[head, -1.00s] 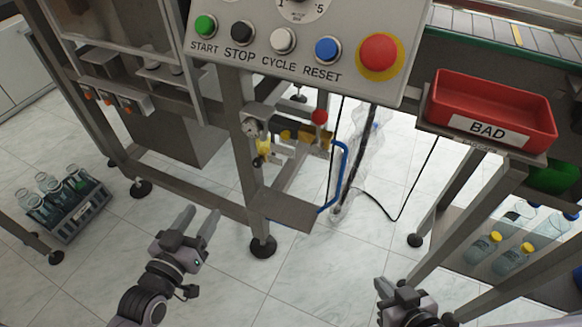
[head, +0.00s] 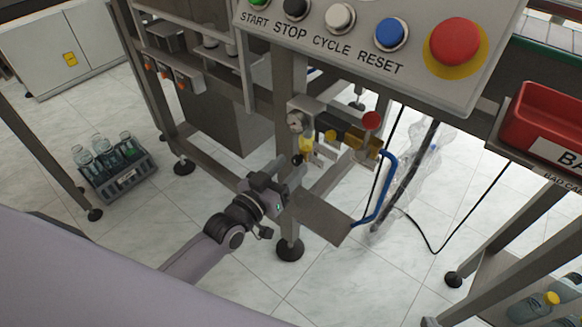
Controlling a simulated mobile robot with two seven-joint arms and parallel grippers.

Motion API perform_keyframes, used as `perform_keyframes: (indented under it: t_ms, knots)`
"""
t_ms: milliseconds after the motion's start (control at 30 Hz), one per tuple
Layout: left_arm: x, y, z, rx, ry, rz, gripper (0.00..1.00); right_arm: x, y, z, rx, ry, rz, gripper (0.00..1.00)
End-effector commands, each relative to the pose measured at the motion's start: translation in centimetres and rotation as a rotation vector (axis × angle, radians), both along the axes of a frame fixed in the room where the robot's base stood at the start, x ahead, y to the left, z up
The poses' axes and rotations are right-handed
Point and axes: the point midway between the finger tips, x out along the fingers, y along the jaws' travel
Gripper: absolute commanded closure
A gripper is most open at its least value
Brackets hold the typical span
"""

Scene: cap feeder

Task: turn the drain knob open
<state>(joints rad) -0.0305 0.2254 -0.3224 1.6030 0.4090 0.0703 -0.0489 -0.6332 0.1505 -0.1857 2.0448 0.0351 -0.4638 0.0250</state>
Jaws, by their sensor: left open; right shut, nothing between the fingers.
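The air unit under the control panel has a round gauge (head: 295,122) and a yellow bowl (head: 306,144). A small black knob (head: 297,160) under the bowl appears to be the drain knob; its turn position is too small to tell. My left gripper (head: 284,178) is open, just below and left of the knob in the picture. Its fingers point up toward the knob; I cannot tell whether they touch it.
A steel leg (head: 287,225) and a tilted grey plate (head: 322,218) stand close by my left gripper. A blue hose (head: 384,192) and a red knob (head: 372,120) are to the right. The control panel (head: 360,25) overhangs above. A bottle crate (head: 125,185) sits on the floor at left.

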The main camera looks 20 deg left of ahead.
Motion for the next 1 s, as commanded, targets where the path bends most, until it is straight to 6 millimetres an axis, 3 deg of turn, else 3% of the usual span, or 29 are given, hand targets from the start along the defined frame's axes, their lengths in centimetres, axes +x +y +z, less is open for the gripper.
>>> perform_keyframes:
  t_ms: [433, 467, 600, 1000]
  knots:
    - [1.15, -0.42, 0.02, -0.001, 0.001, -0.001, 0.48, 0.04, 0.09, -0.05, 0.0, -0.003, 0.002, 1.0]
    - [1.14, -0.42, 0.02, -0.001, 0.001, -0.001, 0.52, 0.05, 0.09, -0.04, 0.0, -0.003, 0.002, 1.0]
    - [1.13, -0.41, 0.02, 0.0, 0.001, -0.001, 0.97, 0.04, 0.1, -0.04, 0.0, -0.003, 0.001, 1.0]
    - [1.11, -0.41, 0.12, 0.044, -0.015, -0.001, 1.0, 0.0, 0.07, 0.28, 0.002, -0.003, 0.0, 1.0]
